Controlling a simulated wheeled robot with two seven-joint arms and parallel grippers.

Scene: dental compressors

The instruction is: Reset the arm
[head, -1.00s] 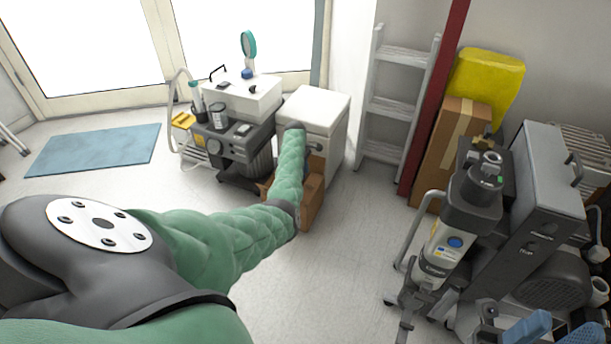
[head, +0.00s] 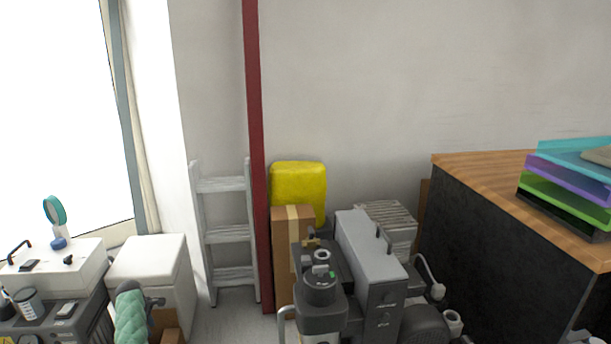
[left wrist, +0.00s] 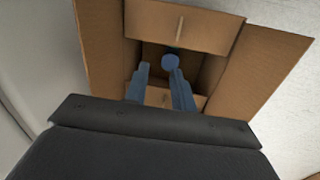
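My left arm in its green sleeve (head: 130,318) shows at the bottom left of the head view, beside the white cabinet. Its fingers cannot be made out there. In the left wrist view my left gripper (left wrist: 158,80) has two blue fingers apart, over an open cardboard box (left wrist: 185,25). A round blue shape (left wrist: 170,62) shows by the tip of the right-hand finger. I cannot tell whether it is part of the finger or a separate thing in the box. No held object is clear between the fingers. My right gripper is not in view.
A white cabinet (head: 155,265) and a compressor unit (head: 50,315) stand at left. A ladder (head: 225,235), red post (head: 256,150), yellow bag (head: 298,185) and tall carton (head: 290,235) line the wall. Grey machines (head: 370,260) stand centre right, beside a desk (head: 470,165) with trays (head: 570,185).

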